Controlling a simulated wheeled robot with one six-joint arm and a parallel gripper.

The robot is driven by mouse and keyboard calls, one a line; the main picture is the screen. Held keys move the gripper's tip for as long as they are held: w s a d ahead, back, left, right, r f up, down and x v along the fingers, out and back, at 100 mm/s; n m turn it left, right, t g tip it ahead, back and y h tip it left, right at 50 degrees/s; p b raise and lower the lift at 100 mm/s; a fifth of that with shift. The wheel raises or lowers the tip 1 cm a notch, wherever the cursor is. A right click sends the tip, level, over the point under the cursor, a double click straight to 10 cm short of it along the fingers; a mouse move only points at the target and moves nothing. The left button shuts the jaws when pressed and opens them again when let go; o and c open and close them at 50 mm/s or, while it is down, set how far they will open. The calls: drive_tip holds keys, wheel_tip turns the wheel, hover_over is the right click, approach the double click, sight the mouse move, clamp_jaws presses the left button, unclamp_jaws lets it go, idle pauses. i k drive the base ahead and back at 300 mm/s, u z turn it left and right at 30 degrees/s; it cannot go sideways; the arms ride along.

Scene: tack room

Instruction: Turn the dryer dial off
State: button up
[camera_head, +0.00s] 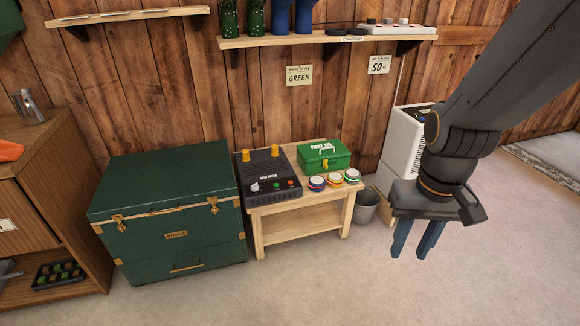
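The dryer (272,167) is a dark box with two yellow posts, standing on a low wooden table (268,238). Its front panel has a pale round dial (255,187) at the left, with small coloured spots, one red and one green, to the right of it. The dial's pointer setting is too small to read. My gripper (411,254) hangs at the right of the view, fingers down, well apart from the dryer and to its right. Its two blue fingers stand parted with nothing between them.
A green case (323,155) and several coloured round tins (334,181) sit beside the dryer. A green trunk (170,225) stands left, a grey bucket (366,206) and white appliance (402,145) right. A shelf (270,41) hangs above. The front floor is clear.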

sight(255, 187)
drive_tip(key=i, duration=1.05)
drive_tip(key=u, duration=0.5)
drive_tip(key=i, duration=0.55)
drive_tip(key=u, duration=0.3)
